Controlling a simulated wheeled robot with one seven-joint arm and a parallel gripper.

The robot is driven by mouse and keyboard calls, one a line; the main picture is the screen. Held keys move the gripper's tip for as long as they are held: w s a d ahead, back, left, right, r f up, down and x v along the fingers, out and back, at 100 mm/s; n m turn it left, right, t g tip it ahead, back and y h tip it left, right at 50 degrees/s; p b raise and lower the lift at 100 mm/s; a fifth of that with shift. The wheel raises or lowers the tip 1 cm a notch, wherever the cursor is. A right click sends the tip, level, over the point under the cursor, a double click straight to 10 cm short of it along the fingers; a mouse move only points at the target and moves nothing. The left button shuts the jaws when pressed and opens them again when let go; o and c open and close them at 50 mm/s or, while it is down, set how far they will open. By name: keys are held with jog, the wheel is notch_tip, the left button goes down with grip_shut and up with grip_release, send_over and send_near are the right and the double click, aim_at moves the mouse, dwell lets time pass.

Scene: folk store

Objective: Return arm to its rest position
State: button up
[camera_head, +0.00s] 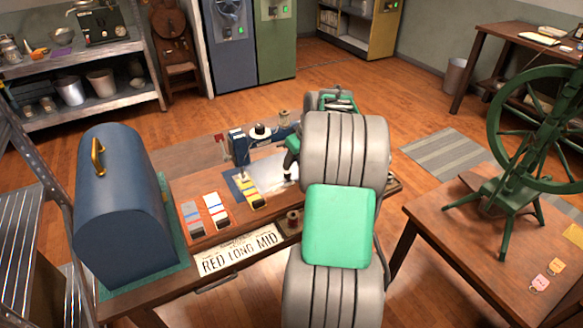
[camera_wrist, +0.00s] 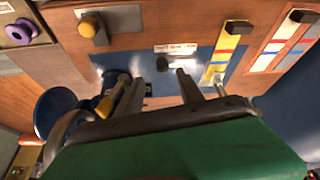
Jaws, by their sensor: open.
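My gripper (camera_wrist: 176,78) shows in the wrist view with two dark fingers apart and nothing between them. It is over the work table, near a metal plate and a small white label (camera_wrist: 176,48). In the head view my grey and green arm reaches over the right part of the table (camera_head: 185,187) and hides most of the gripper. I cannot tell exactly how high the fingers are above the table.
A blue sewing machine (camera_head: 238,147) stands on the table beside coloured strips (camera_head: 216,210). A blue domed case (camera_head: 122,205) is at left, with a sign plate (camera_head: 239,252) at the front. A green spinning wheel (camera_head: 500,190) stands on the right table. Floor is open behind.

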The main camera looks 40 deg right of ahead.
jog(key=shift+s+r, duration=0.2)
jog(key=shift+r, duration=0.3)
jog(key=s+a+r+p, duration=0.15)
jog(key=a+r, duration=0.25)
jog(key=a, duration=0.6)
jog(key=s+a+r+p, duration=0.15)
jog(key=a+r, duration=0.35)
jog(key=a, duration=0.6)
jog(key=s+a+g+p, duration=0.1)
jog(key=s+a+p, duration=0.2)
jog(key=s+a, duration=1)
jog(key=shift+s+a, duration=0.25)
jog(key=shift+a, duration=0.35)
